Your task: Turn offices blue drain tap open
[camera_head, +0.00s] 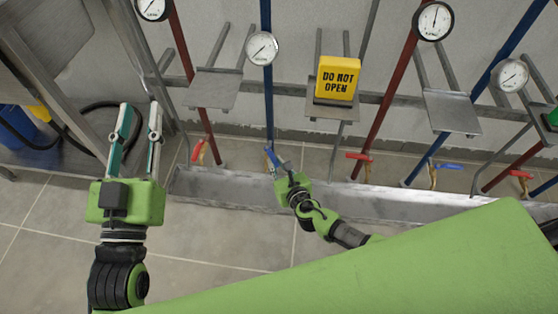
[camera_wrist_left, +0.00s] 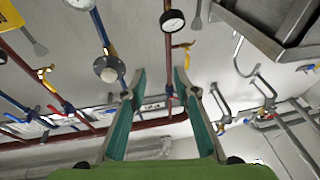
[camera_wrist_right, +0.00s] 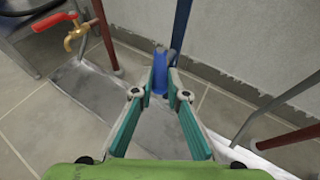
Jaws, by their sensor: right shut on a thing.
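The blue drain tap (camera_head: 270,156) is on the blue pipe (camera_head: 267,100) left of the middle in the head view. In the right wrist view, its blue handle (camera_wrist_right: 160,72) is between my fingertips. My right gripper (camera_head: 274,166) is shut on that handle, and its fingers hide the tap's body. It also shows in the right wrist view (camera_wrist_right: 161,88). My left gripper (camera_head: 140,112) is open and empty, raised at the left, away from the tap. Its spread fingers show in the left wrist view (camera_wrist_left: 160,75). No pipe label is readable.
Red taps (camera_head: 359,157) and another blue tap (camera_head: 447,165) stand to the right. A metal trough (camera_head: 390,204) runs below the taps. A yellow "DO NOT OPEN" sign (camera_head: 337,78) stands on a bracket. A metal bench (camera_head: 65,165) is at the left. The tiled floor in front is open.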

